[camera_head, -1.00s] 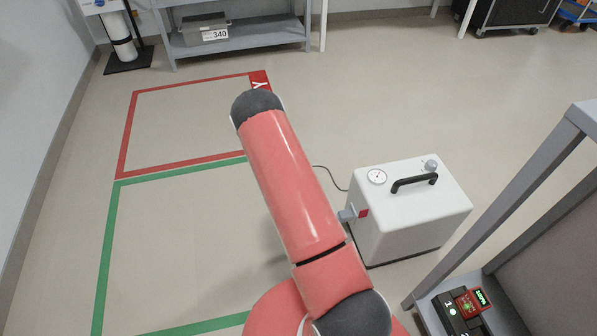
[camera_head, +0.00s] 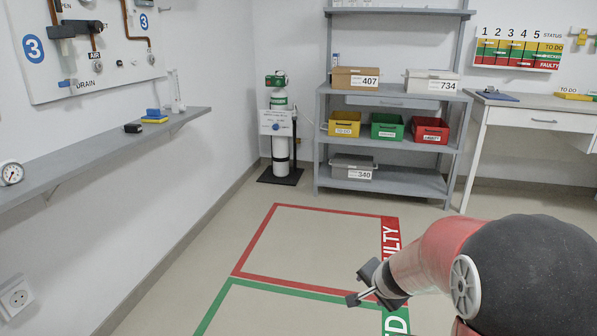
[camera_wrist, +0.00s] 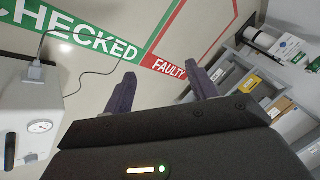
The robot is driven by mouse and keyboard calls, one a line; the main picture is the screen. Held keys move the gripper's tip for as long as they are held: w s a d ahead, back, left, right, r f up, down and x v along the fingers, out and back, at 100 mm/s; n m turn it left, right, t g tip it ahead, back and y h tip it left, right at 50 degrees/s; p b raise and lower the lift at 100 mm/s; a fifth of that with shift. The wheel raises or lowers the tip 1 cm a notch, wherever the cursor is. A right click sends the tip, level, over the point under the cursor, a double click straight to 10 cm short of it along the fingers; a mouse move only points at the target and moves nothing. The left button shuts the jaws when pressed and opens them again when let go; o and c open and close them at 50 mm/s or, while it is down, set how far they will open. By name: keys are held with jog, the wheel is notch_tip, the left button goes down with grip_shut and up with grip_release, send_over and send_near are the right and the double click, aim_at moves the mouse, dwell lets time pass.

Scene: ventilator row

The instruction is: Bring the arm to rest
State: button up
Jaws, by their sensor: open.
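My gripper (camera_head: 367,287) is at the lower right of the head view, at the end of my red arm, over the floor markings. In the wrist view my gripper (camera_wrist: 160,92) has its two dark fingers spread apart, with nothing between them but floor. The fingers point toward the floor lettering and the shelf. The rest of my arm runs out of the head view at the bottom right.
A red floor outline (camera_head: 236,262) and a green one (camera_head: 212,304) lie ahead. A grey shelf rack (camera_head: 320,140) with bins, a gas cylinder (camera_head: 280,128) and a wall shelf (camera_head: 95,150) stand around. A white box with a gauge (camera_wrist: 28,115) shows in the wrist view.

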jog(key=s+a+r+n+y, duration=0.1)
jog(key=s+a+r+n, duration=0.2)
jog(key=s+r, duration=0.35)
jog(key=s+a+r+n+y, duration=0.1)
jog(key=s+a+r+n, duration=0.1)
jog(key=s+r+n, duration=0.4)
jog(key=s+d+n+g+h, duration=0.1)
jog(key=s+d+h, duration=0.1)
jog(key=s, duration=1.2)
jog(key=shift+s+d+r+g+h, duration=0.2)
jog(key=shift+s+r+g+h, duration=0.1)
jog(key=shift+g, duration=0.1)
